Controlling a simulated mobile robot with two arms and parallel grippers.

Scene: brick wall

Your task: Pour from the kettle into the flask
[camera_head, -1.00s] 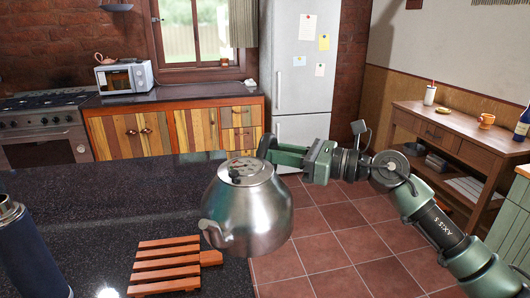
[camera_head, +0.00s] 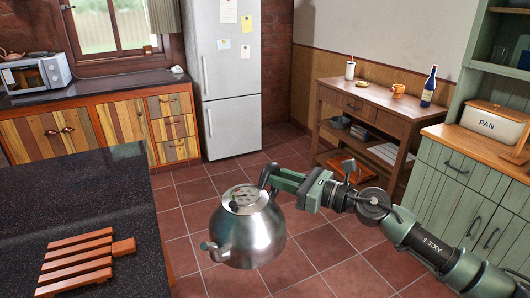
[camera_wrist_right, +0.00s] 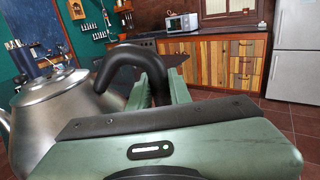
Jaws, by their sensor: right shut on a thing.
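The steel kettle (camera_head: 246,230) hangs in the air over the tiled floor, just right of the dark counter's edge in the head view. Its spout points left and it looks close to upright. My right gripper (camera_head: 270,176) is shut on the kettle's black handle. In the right wrist view the kettle (camera_wrist_right: 55,120) fills the left side, and the black handle (camera_wrist_right: 135,60) runs between the green fingers of my right gripper (camera_wrist_right: 155,88). The flask is not in the head view now. My left gripper is not in view.
The dark counter (camera_head: 120,190) is at the left, with an orange slatted wooden trivet (camera_head: 75,262) lying on it. A fridge (camera_head: 228,80) and wooden cabinets (camera_head: 100,130) stand behind. A side table (camera_head: 375,112) and green cupboard (camera_head: 470,185) are at the right. The tiled floor between is clear.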

